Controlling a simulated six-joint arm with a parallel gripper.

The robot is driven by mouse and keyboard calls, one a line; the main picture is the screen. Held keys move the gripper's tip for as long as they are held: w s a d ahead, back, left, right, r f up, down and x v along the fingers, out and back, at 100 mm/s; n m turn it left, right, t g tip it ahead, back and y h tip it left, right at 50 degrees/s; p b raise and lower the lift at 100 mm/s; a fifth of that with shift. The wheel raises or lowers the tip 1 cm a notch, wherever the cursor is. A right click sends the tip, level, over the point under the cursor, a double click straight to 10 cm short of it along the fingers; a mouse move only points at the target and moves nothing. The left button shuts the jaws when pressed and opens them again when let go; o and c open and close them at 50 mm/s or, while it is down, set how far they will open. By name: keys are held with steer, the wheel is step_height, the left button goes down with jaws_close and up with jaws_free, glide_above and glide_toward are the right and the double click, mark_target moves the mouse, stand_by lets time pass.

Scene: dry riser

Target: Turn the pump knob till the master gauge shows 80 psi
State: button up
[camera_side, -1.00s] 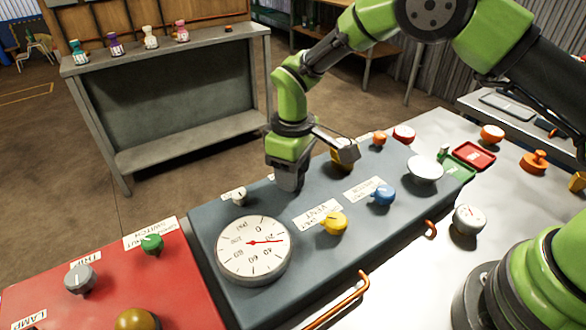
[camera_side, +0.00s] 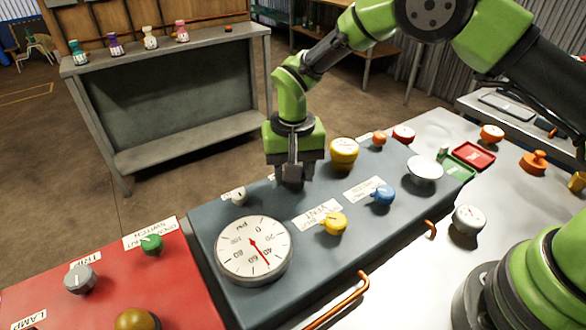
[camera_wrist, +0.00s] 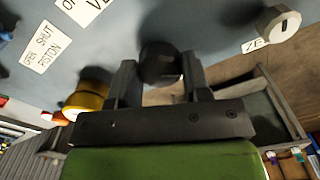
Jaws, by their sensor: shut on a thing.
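The white master gauge (camera_side: 253,250) lies on the blue-grey panel (camera_side: 305,268). Its red needle points to the lower right, between the 40 and 60 marks. My gripper (camera_side: 290,182) points down at the panel's far side, behind the gauge. In the wrist view, its two fingers (camera_wrist: 160,75) are shut on a dark round knob (camera_wrist: 160,62), which I take to be the pump knob. In the side view the fingers hide most of that knob, and its label cannot be read.
Yellow (camera_side: 334,223) and blue (camera_side: 383,196) knobs stand nearer. A red panel (camera_side: 190,278) lies left. A grey bench (camera_side: 180,140) stands behind.

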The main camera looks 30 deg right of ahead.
steer(key=m, duration=0.5)
steer(key=shift+m, duration=2.6)
steer(key=o, duration=0.9)
steer(key=shift+o, duration=0.2)
steer(key=shift+r, duration=0.1)
step_height(320, 180, up, 10)
